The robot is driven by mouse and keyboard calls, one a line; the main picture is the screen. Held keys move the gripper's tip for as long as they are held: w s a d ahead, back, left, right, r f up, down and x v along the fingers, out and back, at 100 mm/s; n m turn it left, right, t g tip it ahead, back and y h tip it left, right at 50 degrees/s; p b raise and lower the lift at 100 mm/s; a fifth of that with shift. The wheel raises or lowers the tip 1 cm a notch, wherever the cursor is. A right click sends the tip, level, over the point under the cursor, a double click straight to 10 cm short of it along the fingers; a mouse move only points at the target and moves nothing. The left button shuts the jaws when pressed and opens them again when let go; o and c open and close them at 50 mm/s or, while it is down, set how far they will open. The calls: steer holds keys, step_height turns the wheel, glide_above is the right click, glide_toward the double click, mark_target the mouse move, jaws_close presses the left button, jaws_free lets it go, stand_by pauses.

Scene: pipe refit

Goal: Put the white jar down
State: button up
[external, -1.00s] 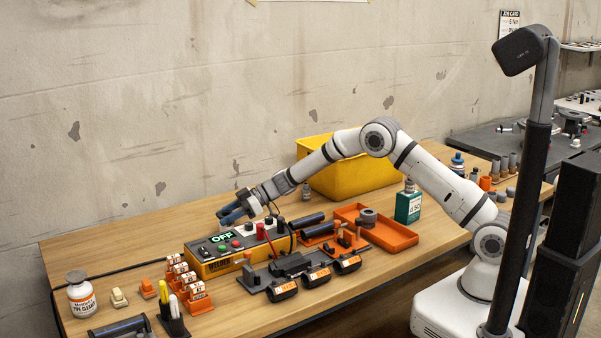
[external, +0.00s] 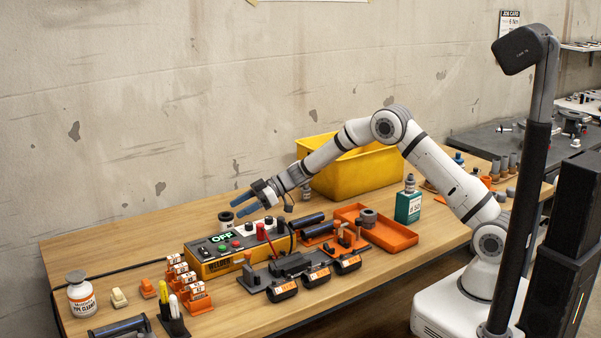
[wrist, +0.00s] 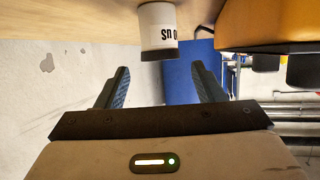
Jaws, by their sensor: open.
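The white jar (external: 226,224), small with a dark top, stands upright on the wooden bench behind the welder box. In the wrist view the white jar (wrist: 157,22) appears upside down at the top middle, with part of its lettering showing. My gripper (external: 236,203) is open and sits just above and to the right of the jar. In the wrist view, my gripper's (wrist: 160,82) two blue-grey fingers are spread apart with nothing between them. The jar lies beyond the fingertips, clear of both.
The yellow welder box (external: 228,262) with its OFF display stands in front of the jar. A yellow bin (external: 360,178) is behind my arm. An orange tray (external: 388,238) and a green bottle (external: 408,206) are to the right. Bench behind and left of the jar is clear.

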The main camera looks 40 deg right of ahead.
steer(key=v, duration=0.6)
steer(key=shift+d, duration=0.25)
steer(key=w+d+r+m+t+h, duration=0.3)
steer(key=d+r+m+t+h, duration=0.3)
steer(key=d+r, duration=0.5)
steer(key=s+d+r+m+t+h, duration=0.1)
steer(key=s+d+m+h, duration=0.2)
steer(key=d, duration=0.5)
steer(key=s+d+r+m+t+h, duration=0.1)
steer(key=s+d+r+h, duration=0.15)
steer(key=s+d, duration=0.35)
steer(key=s+d+f+m+g+h, duration=0.2)
steer(key=s+d, duration=0.3)
steer(key=s, duration=0.3)
steer(key=s+d+f+m+g+h, duration=0.1)
steer(key=s+d+m+g, duration=0.1)
steer(key=s+d, duration=0.35)
steer(key=s+a+f+m+g+y, duration=0.1)
steer(key=s+f+g, duration=0.1)
steer(key=s, duration=0.7)
steer(key=s+a+f+g, duration=0.1)
steer(key=s+f+g, duration=0.15)
steer(key=s, duration=0.75)
steer(key=w+p+v, duration=0.1)
steer(key=p+v, duration=0.5)
steer(key=v, duration=0.1)
steer(key=shift+w+r, duration=0.2)
steer(key=shift+w, duration=0.15)
